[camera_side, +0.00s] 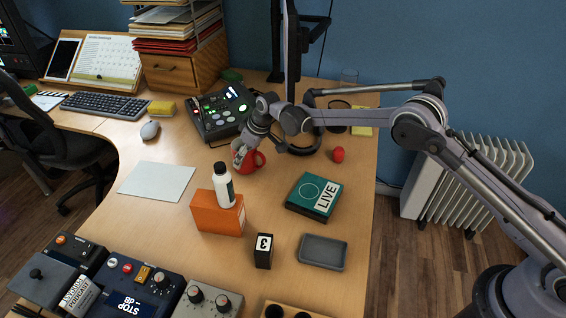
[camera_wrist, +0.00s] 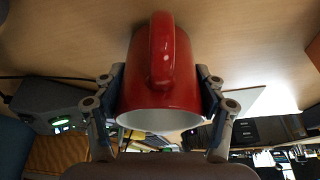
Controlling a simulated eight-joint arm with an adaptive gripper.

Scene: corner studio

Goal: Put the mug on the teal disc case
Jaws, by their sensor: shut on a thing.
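The red mug (camera_wrist: 160,85) with a white inside is between the two fingers of my gripper (camera_wrist: 161,92) in the wrist view, and its handle faces the camera. In the side view my gripper (camera_side: 243,148) is shut on the mug (camera_side: 254,161) behind the white bottle; I cannot tell if the mug is clear of the desk. The teal disc case (camera_side: 314,196), marked LIVE with a circle, lies flat to the right of and nearer than the mug. Its top is bare.
A white bottle (camera_side: 223,186) stands at an orange box (camera_side: 218,213) between mug and front edge. A red ball-like item (camera_side: 338,154), grey tray (camera_side: 322,252) and black number block (camera_side: 263,250) surround the case. A control panel (camera_side: 220,112) stands behind.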

